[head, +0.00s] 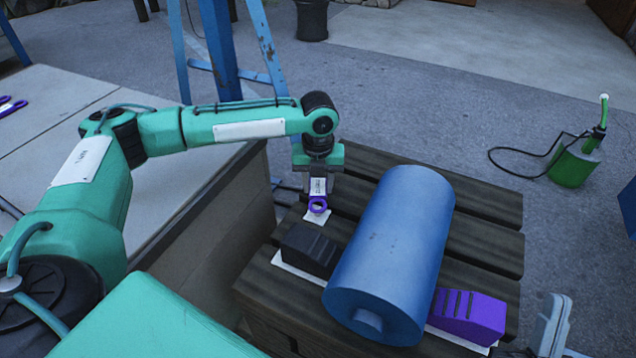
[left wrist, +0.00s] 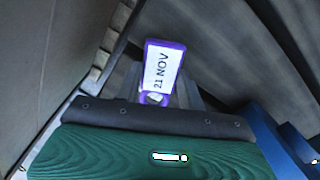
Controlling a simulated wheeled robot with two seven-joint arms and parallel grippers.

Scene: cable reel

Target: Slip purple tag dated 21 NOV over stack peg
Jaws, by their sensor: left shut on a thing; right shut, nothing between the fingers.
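The purple tag (head: 318,206) is held at the fingertips of my left gripper (head: 317,197), which points down over the wooden slats to the left of the blue reel. In the left wrist view the tag (left wrist: 163,68) shows a purple border and a white face reading 21 NOV. Its ringed end lies close to the fingers of my left gripper (left wrist: 160,98). A small white patch shows just below the tag in the head view; I cannot tell what it belongs to. I cannot make out the stack peg in either view. My right gripper is not in view.
The blue reel (head: 393,252) lies on the slatted pallet (head: 485,205) between a black wedge (head: 310,250) and a purple wedge (head: 468,316). A grey table (head: 60,115) stands left, with a purple item (head: 10,106). A green sprayer (head: 575,163) stands on open floor.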

